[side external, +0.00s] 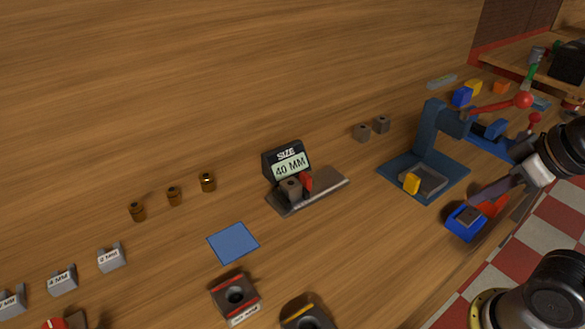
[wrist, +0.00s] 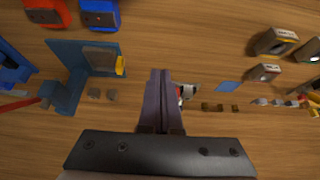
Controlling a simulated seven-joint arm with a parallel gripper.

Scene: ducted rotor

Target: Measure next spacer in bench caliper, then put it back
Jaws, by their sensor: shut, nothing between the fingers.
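The bench caliper (side external: 330,187) stands mid-table with a display (side external: 290,165) reading "SIZE 40 MM". A grey-brown spacer (side external: 290,188) with a hole sits on the caliper, beside its red part (side external: 306,181). My gripper (side external: 476,194) is at the right, above the table and apart from the caliper and spacers. In the wrist view its fingers (wrist: 160,73) are together and empty, partly hiding the caliper (wrist: 188,92).
A blue box (side external: 466,222) is below my gripper. A blue mat (side external: 233,242), bronze bushings (side external: 173,195) and labelled grey blocks (side external: 62,280) lie left. Table behind the caliper is clear.

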